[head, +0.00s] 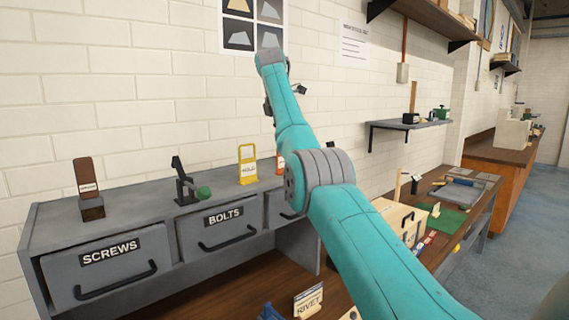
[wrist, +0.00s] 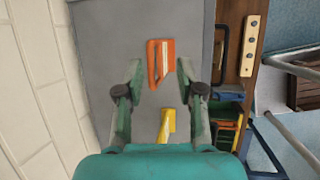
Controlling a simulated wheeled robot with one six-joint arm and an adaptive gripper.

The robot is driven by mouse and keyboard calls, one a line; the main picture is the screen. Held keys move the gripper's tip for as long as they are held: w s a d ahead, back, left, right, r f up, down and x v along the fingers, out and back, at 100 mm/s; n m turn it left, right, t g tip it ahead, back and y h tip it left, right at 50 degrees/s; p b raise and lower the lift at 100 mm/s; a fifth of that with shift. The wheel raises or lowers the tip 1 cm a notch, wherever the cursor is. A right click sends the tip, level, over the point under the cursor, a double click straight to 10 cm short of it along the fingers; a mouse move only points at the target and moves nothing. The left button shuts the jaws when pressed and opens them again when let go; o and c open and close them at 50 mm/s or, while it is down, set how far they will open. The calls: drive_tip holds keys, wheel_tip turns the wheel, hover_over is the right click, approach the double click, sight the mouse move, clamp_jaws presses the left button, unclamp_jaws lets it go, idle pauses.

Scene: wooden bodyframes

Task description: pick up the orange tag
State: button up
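The orange tag (wrist: 153,65) stands on the grey cabinet top and shows from above in the wrist view. In the head view only an orange sliver (head: 280,161) shows beside my arm; the rest is hidden. My gripper (wrist: 160,75) is open and empty, with one finger on each side of the orange tag in the picture. The fingers appear to be above it; I cannot tell the exact height gap. In the head view my arm hides most of the gripper.
A yellow tag (head: 247,165) stands close to the orange one and shows in the wrist view (wrist: 168,125). A white brick wall rises behind.

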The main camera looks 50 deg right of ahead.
drive_tip(key=shift+a+x, duration=0.15)
drive_tip(key=shift+x, duration=1.15)
drive_tip(key=shift+a+x, duration=0.1)
drive_tip(key=shift+x, duration=1.25)
drive_tip(key=shift+w+f, duration=0.1)
drive_tip(key=shift+w, duration=0.05)
clamp_jaws()
